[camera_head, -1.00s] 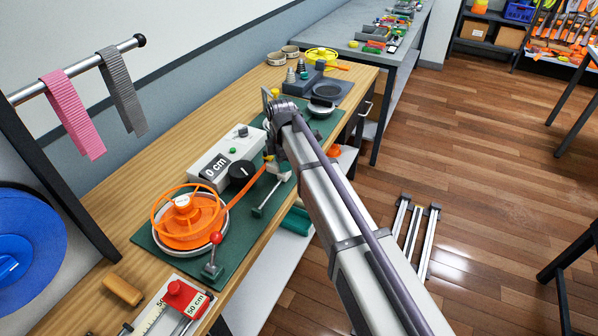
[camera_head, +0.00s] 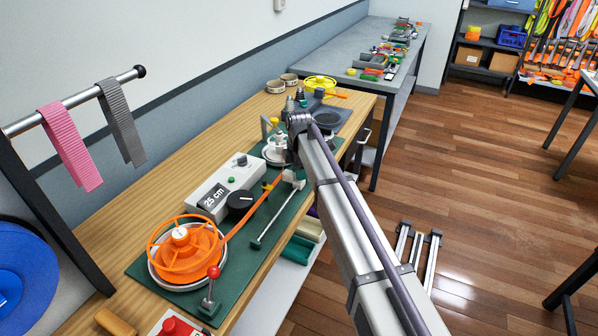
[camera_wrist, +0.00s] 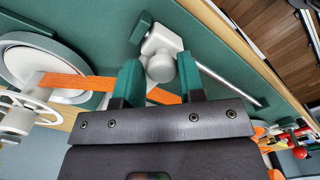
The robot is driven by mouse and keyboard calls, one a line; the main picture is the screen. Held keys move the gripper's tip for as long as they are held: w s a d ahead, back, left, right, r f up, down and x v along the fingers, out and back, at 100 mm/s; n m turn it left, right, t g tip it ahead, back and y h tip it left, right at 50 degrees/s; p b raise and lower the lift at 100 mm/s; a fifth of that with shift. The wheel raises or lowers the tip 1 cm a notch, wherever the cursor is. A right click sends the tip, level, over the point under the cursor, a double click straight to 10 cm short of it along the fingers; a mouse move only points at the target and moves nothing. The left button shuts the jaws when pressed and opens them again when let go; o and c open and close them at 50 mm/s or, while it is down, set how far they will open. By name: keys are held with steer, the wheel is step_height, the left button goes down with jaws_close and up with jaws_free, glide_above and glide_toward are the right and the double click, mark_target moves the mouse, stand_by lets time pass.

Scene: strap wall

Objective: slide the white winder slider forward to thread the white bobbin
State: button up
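The white winder slider (camera_wrist: 160,42) is on its metal rail on the green mat; it also shows in the head view (camera_head: 291,178). In the wrist view my gripper (camera_wrist: 159,75) has its green fingertips on both sides of the slider's rounded white knob, with hardly any gap. An orange strap passes behind the fingers, and its left end reaches the white bobbin (camera_wrist: 25,68). In the head view the bobbin (camera_head: 275,150) is partly behind my arm's end. The strap runs back to the orange spool (camera_head: 187,250).
A white counter box (camera_head: 215,190) with a black knob reads 25 cm. A red-topped lever (camera_head: 213,272) stands by the spool. Pink (camera_head: 70,145) and grey (camera_head: 121,120) straps hang from a bar at left.

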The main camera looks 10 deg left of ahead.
steer(key=o, duration=0.4)
steer(key=shift+w+d, duration=0.1)
steer(key=shift+w, duration=0.05)
step_height(320, 180, up, 11)
steer(key=p, duration=1.1)
steer(key=shift+f, duration=0.1)
